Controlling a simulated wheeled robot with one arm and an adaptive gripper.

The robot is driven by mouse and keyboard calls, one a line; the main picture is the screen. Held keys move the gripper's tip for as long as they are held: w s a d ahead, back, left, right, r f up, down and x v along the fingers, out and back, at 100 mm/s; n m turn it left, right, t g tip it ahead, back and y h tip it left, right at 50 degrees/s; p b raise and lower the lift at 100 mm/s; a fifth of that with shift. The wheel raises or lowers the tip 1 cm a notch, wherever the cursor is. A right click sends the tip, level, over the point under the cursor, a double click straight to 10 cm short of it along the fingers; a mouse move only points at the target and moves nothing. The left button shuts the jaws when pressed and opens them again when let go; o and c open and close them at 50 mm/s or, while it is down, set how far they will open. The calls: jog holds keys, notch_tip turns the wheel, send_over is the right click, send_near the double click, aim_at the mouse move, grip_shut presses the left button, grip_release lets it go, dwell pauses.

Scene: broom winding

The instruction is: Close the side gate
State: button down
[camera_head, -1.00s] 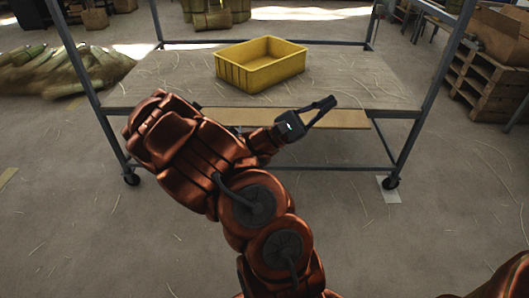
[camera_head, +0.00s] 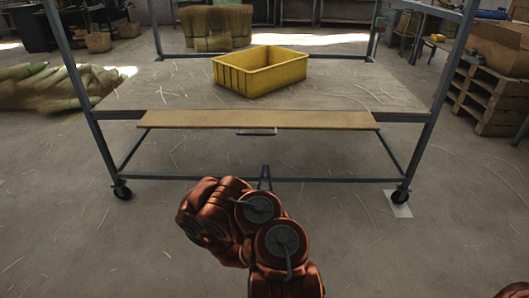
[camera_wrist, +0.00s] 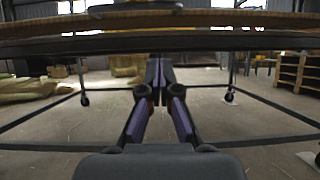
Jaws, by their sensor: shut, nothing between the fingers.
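The side gate (camera_head: 200,119) is a long tan wooden panel along the front edge of the cart's deck. It lies folded outward, about level with the deck, with a grey handle (camera_head: 256,132) at the middle of its front edge. My gripper (camera_head: 265,172) is shut and empty, in front of and below the handle, apart from it in the head view. In the wrist view my gripper (camera_wrist: 157,65) points forward under the gate's edge (camera_wrist: 230,20), and the handle (camera_wrist: 132,10) shows above it. Whether the fingers touch the gate cannot be told.
The wheeled cart (camera_head: 120,97) has grey posts, a lower frame and casters. A yellow crate (camera_head: 258,75) stands on its deck. Wooden pallets (camera_head: 490,90) with boxes stand at the right, and a pile of bundles (camera_head: 50,87) lies at the left. The floor in front is mostly clear.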

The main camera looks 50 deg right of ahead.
jog(key=a+r+b+x, duration=0.1)
jog(key=b+x, duration=0.4)
jog(key=x, duration=0.5)
jog(key=shift+r+y+b, duration=0.3)
jog(key=shift+r+b, duration=0.1)
jog(key=shift+r, duration=0.1)
dwell(0.5)
jog(key=shift+a+r, duration=0.1)
dwell(0.3)
